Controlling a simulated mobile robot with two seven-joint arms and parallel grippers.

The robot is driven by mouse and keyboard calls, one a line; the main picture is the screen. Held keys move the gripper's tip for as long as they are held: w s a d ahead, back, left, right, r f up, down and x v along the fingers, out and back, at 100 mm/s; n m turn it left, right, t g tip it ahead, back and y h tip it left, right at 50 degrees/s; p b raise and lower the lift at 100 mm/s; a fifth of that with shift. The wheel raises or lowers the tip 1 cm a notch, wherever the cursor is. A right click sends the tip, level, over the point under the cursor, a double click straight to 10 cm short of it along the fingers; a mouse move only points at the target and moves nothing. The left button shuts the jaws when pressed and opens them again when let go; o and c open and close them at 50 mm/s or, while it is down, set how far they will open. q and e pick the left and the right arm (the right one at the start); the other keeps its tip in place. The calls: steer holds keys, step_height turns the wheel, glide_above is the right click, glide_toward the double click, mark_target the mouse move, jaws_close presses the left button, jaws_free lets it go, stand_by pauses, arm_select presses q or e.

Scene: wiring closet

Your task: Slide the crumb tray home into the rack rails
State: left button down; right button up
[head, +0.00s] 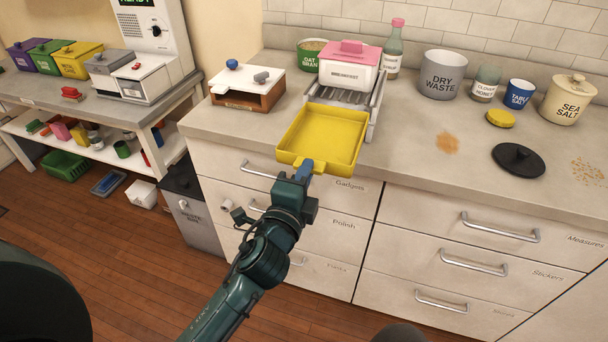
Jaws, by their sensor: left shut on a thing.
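The crumb tray is a shallow yellow square tray (322,136). It is roughly level at the front edge of the counter, overhanging the drawers. My left gripper (304,170) is shut on the front of the tray, with the arm reaching up from below. The grey metal rack (372,104) stands on the counter just behind the tray, with a pink-lidded white box (349,75) on top. The tray's back edge is at the rack's front; I cannot tell whether it is between the rails. The rails are mostly hidden. My right gripper is not in view.
A brown box with a white top (247,88) stands close left of the tray. A green oat bran tub (309,57) and a bottle (393,55) stand behind.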

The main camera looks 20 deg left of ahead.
mark_target(316, 153)
arm_select(q)
steer(key=shift+w, duration=0.9)
steer(key=shift+w+d, duration=0.1)
steer(key=shift+w, duration=2.4)
